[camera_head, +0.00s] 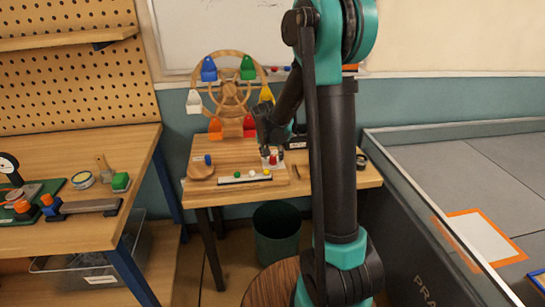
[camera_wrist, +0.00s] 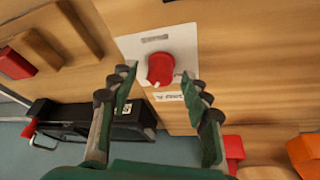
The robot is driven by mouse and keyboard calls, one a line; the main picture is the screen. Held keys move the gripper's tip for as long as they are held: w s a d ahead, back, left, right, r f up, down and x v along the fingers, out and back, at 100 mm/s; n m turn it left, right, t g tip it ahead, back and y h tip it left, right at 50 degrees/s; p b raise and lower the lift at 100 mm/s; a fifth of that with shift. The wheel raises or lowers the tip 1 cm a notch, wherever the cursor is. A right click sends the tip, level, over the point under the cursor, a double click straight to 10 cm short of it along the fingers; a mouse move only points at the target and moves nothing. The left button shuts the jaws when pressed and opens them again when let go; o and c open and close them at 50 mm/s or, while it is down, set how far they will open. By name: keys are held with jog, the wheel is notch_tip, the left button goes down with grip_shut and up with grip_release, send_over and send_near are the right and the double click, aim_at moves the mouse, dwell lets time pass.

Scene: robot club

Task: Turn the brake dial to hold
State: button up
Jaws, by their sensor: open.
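The brake dial is a red round knob (camera_wrist: 161,69) on a pale plate (camera_wrist: 134,45) set on a wooden board. In the wrist view it lies just beyond and between the two fingertips of my gripper (camera_wrist: 158,80). The fingers are open, one on each side of the dial, and I cannot tell whether they touch it. A small white label (camera_wrist: 168,96) sits below the dial; its print is too blurred to read. In the head view the red dial (camera_head: 273,160) shows just under my gripper (camera_head: 268,150), at the right of the board.
A wooden wheel (camera_head: 231,92) with several coloured gondolas stands behind the board. A strip with small coloured knobs (camera_head: 245,178) and a wooden disc (camera_head: 201,171) lie to the left. A black device (camera_wrist: 95,122) is near my gripper. A grey-edged arena (camera_head: 440,240) is at the right.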

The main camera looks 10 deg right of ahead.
jog(key=v, duration=1.2)
jog(key=s+d+f+n, duration=0.1)
jog(key=s+d+f, duration=0.1)
jog(key=s, duration=0.6)
jog(key=s+d+f+n+y, duration=0.1)
jog(key=s+d+f+n, duration=0.1)
jog(key=s+f, duration=0.3)
jog(key=s+d+f+n+y, duration=0.1)
jog(key=s+f, duration=0.3)
jog(key=s, duration=0.9)
jog(key=shift+d+n, duration=0.6)
jog(key=shift+d, duration=0.1)
jog(key=shift+f, duration=0.15)
